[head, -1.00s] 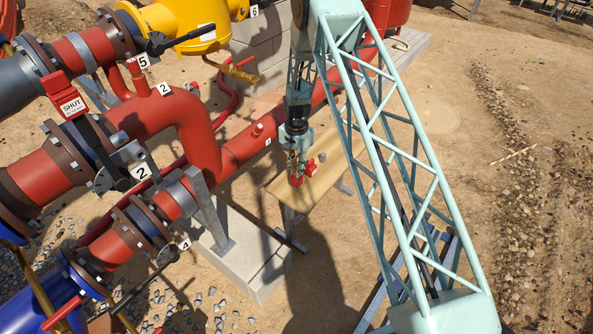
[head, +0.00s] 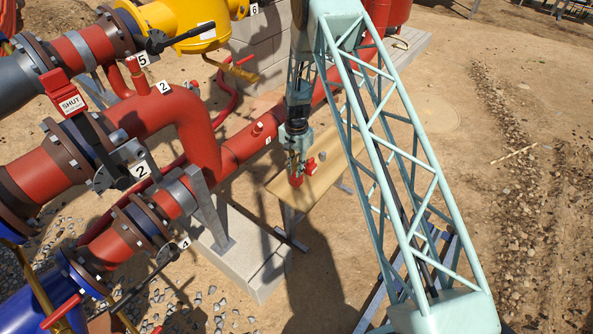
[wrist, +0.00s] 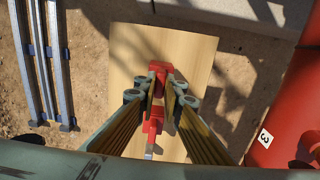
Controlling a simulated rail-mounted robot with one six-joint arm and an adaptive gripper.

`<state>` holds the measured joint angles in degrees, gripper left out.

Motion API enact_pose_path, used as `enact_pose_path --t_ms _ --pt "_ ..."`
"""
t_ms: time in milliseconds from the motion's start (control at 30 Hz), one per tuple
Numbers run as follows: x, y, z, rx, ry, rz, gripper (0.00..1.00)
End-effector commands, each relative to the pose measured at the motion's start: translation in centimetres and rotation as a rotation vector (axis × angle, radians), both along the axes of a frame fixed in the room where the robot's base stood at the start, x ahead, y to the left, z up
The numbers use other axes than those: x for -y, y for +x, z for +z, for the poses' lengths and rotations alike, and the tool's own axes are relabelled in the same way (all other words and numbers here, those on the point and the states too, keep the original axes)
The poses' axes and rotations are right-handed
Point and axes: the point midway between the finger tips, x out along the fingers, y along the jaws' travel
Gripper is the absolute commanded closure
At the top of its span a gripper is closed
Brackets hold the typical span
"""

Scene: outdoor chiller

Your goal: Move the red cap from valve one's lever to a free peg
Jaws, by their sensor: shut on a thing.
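My gripper (head: 297,166) points down over a tan board (head: 278,187) and is shut on a red cap (head: 310,169). In the wrist view the red cap (wrist: 159,68) shows between the fingertips, with a lower red part reaching toward the camera. The board (wrist: 190,50) lies beneath. A small grey peg (head: 322,157) stands on the board just right of the cap. Whether the cap touches the board or a peg cannot be told. Another red cap marked SHUT (head: 65,96) sits on a lever by the tag 2. Valve one's lever cannot be made out.
Red pipes (head: 247,146) and valves with dark flanges fill the left side, and a yellow valve body (head: 188,22) stands at the top. A concrete block (head: 238,265) supports a pipe. A blue metal frame (wrist: 42,60) lies left of the board in the wrist view. Bare ground is at right.

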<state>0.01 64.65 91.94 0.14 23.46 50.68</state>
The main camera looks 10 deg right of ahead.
Motion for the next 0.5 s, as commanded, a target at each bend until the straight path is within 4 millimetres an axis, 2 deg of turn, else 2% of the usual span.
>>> enact_pose_path --t_ms 500 --pt "0.0 0.01 -0.97 0.0 0.0 0.0 1.0"
